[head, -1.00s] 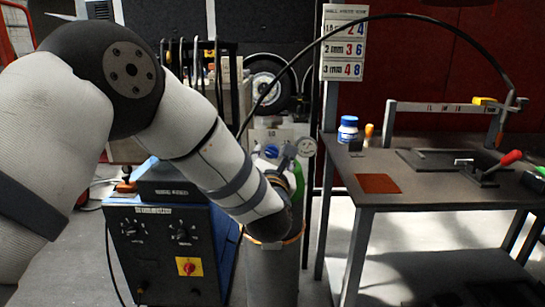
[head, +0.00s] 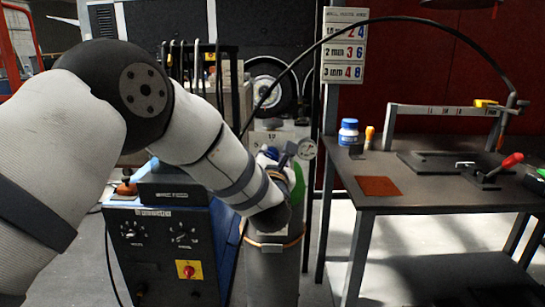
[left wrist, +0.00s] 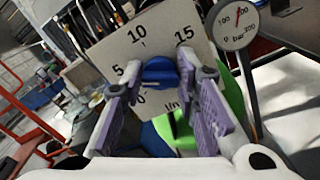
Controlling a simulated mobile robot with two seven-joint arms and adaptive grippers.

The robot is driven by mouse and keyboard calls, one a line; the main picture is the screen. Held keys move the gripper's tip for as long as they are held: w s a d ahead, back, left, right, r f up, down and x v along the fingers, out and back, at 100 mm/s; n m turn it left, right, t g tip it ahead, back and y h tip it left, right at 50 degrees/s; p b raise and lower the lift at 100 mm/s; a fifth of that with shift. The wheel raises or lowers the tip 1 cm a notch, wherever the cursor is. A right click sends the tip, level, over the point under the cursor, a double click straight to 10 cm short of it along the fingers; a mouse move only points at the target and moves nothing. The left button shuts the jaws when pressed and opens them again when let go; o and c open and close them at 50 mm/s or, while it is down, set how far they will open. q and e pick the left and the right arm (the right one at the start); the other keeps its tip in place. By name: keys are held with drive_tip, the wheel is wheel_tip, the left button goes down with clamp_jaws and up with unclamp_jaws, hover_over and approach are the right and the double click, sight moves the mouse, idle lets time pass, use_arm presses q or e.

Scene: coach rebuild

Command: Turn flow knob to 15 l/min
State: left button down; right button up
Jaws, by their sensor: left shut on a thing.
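A white dial plate (left wrist: 125,50) marked 0, 5, 10, 15 and l/min fills the upper middle of the left wrist view. The blue flow knob (left wrist: 159,72) sits in front of it. My left gripper (left wrist: 161,80) has its purple-padded fingers on either side of the knob and is shut on it. I cannot make out a pointer on the knob, so its setting is unclear. In the head view the blue knob (head: 271,153) shows just beyond my left wrist, which hides most of the gripper. My right gripper is not in view.
A round pressure gauge (left wrist: 236,25) stands right of the plate, and a green part (left wrist: 230,100) lies behind the right finger. A blue welding machine (head: 160,250) stands left of the grey cylinder (head: 272,275). A metal workbench (head: 440,195) is to the right.

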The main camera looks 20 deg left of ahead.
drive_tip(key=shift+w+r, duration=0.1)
use_arm(q)
drive_tip(key=shift+r+m+p, duration=0.15)
drive_tip(key=shift+m+p, duration=0.25)
drive_tip(key=shift+m, duration=0.8)
drive_tip(key=m+p, duration=0.1)
drive_tip(key=m, duration=0.6)
drive_tip(key=shift+d+p, duration=0.1)
drive_tip(key=shift+p, duration=0.25)
drive_tip(key=m, duration=0.3)
drive_tip(key=shift+f+m+p, duration=0.25)
drive_tip(key=shift+m+p, duration=0.05)
drive_tip(key=shift+m, duration=0.1)
drive_tip(key=m, duration=0.5)
drive_tip(key=shift+f+p, duration=0.15)
drive_tip(key=shift+p, duration=0.15)
drive_tip(key=m, duration=0.5)
drive_tip(key=shift+f+m, duration=0.1)
drive_tip(key=shift+m, duration=0.2)
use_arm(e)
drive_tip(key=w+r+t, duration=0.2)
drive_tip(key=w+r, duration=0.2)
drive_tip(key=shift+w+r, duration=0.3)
